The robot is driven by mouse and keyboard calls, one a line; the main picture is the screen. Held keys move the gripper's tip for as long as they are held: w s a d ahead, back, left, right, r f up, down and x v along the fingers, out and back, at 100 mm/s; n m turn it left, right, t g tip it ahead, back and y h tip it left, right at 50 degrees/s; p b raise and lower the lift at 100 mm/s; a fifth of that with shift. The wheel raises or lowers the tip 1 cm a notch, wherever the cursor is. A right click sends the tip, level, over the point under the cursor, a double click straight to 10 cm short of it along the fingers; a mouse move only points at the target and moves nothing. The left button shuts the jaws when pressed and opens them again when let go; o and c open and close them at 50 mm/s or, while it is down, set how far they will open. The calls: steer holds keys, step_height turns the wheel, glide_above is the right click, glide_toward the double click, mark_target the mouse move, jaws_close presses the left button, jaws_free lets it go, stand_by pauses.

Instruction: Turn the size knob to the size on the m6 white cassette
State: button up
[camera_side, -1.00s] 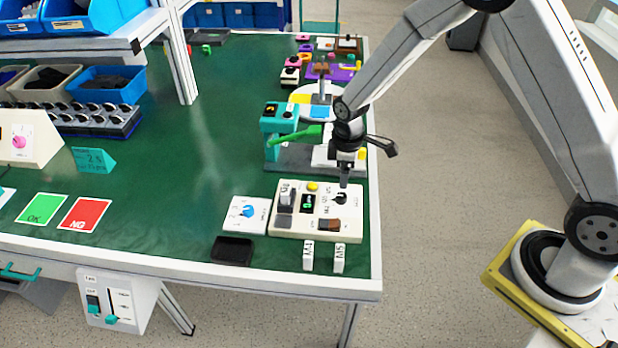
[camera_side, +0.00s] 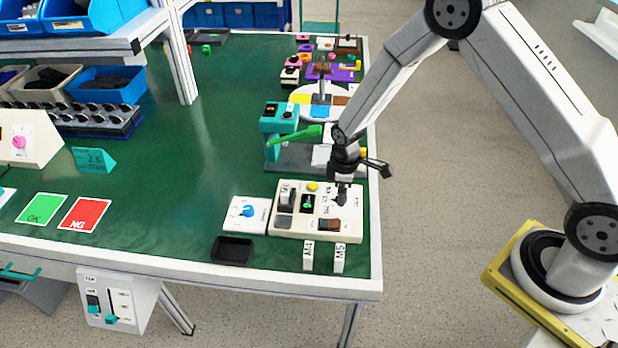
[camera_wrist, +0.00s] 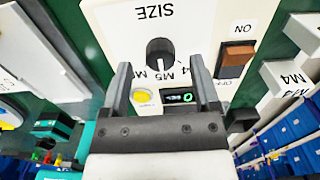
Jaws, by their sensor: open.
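The size knob (camera_wrist: 160,52) is a round black dial with a pale pointer mark, below upside-down SIZE lettering on the cream control box (camera_wrist: 110,20) in the wrist view. The mark points down toward the M5 and partly hidden M labels; the exact setting is hard to read. My gripper (camera_wrist: 160,66) is open, with one finger to each side of the knob; contact cannot be told. I cannot clearly identify an M6 cassette.
The box also carries a yellow button (camera_side: 312,187), a small green-digit display (camera_side: 308,203) and a brown ON switch (camera_side: 328,224). A white panel with a blue knob (camera_side: 247,211) sits left. A green-handled press (camera_side: 280,118) stands behind. A black tray (camera_side: 233,250) lies front left.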

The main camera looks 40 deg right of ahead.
steer(key=shift+f, duration=0.75)
jaws_close()
steer(key=shift+m, duration=0.3)
steer(key=m, duration=0.4)
steer(key=shift+m, duration=2.2)
